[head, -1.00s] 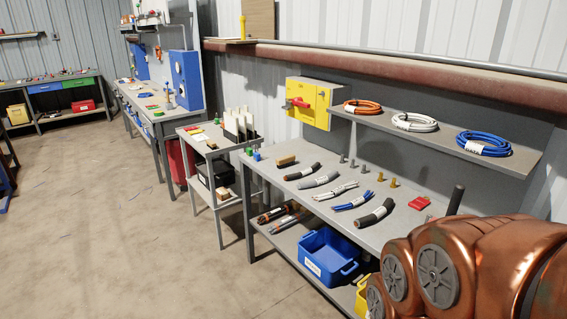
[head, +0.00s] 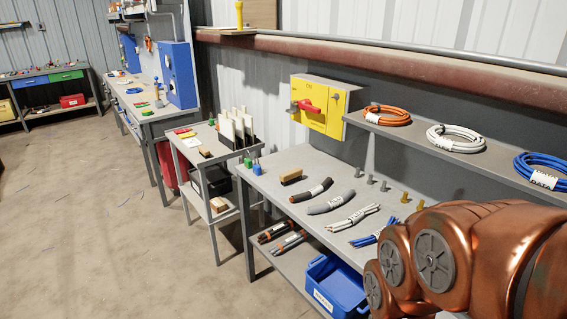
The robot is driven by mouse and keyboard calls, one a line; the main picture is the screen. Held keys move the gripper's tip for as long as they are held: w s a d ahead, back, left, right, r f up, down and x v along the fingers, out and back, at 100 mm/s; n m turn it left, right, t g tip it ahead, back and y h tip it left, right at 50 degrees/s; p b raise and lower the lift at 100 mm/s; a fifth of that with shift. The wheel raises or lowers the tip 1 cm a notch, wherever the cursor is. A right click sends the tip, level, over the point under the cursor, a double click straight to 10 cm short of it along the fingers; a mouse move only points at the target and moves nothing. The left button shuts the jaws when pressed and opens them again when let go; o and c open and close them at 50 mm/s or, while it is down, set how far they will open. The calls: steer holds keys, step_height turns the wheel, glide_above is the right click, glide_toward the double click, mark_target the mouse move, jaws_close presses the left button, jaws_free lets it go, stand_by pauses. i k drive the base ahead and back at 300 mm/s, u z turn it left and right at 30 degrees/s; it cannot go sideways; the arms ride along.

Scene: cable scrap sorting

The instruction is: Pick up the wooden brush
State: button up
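A small tan wooden block-like piece (head: 291,176), which looks like the wooden brush, lies at the far left end of the grey workbench (head: 270,190). Its bristles are too small to make out. Another small tan piece (head: 218,204) sits on the lower shelf of the cart; I cannot tell what it is. My copper-coloured arm covers the lower right of the head view. My gripper is out of the picture.
Several cable pieces, including a grey one (head: 331,203), lie along the bench. A blue bin (head: 335,287) stands below. A shelf with coiled cables (head: 455,138) overhangs the bench. A cart (head: 205,160) stands beyond it. The floor (head: 90,220) on the left is clear.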

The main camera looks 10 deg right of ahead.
mark_target(289, 176)
steer(key=u, duration=0.3)
steer(key=i, duration=1.45)
steer(key=u, duration=0.25)
